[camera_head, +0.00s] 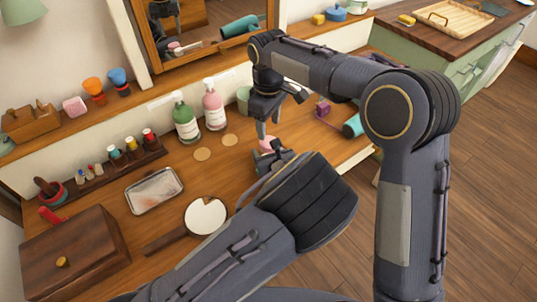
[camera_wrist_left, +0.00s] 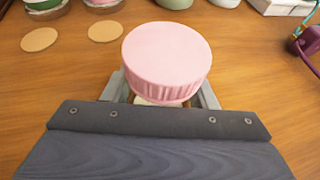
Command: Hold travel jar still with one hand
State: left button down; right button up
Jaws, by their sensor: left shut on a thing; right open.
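The travel jar has a round pink ribbed lid (camera_wrist_left: 167,52) and a pale body, of which only a sliver (camera_wrist_left: 158,101) shows below the lid in the left wrist view. It stands upright on the wooden dressing table; in the head view its pink lid (camera_head: 267,143) is partly covered by my grippers. My left gripper (camera_wrist_left: 163,94) is shut around the jar's body, one finger on each side below the lid. My right gripper (camera_head: 268,128) is open and empty, pointing down just above the lid.
A green bottle (camera_head: 185,120) and a pink bottle (camera_head: 213,106) stand behind, with two round coasters (camera_head: 202,154) nearby. A metal tray (camera_head: 154,190), a hand mirror (camera_head: 205,216) and a wooden box (camera_head: 75,252) lie left. A purple item (camera_head: 323,108) and a teal item (camera_head: 352,126) lie right.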

aim_at(268, 137)
notch_tip(268, 137, down, 6)
jog(key=shift+r, duration=0.15)
dwell(0.3)
jog(key=c, duration=0.8)
jog(key=shift+m, duration=0.7)
jog(key=o, duration=1.1)
jog(key=shift+r, duration=0.1)
jog(key=shift+r, duration=2.2)
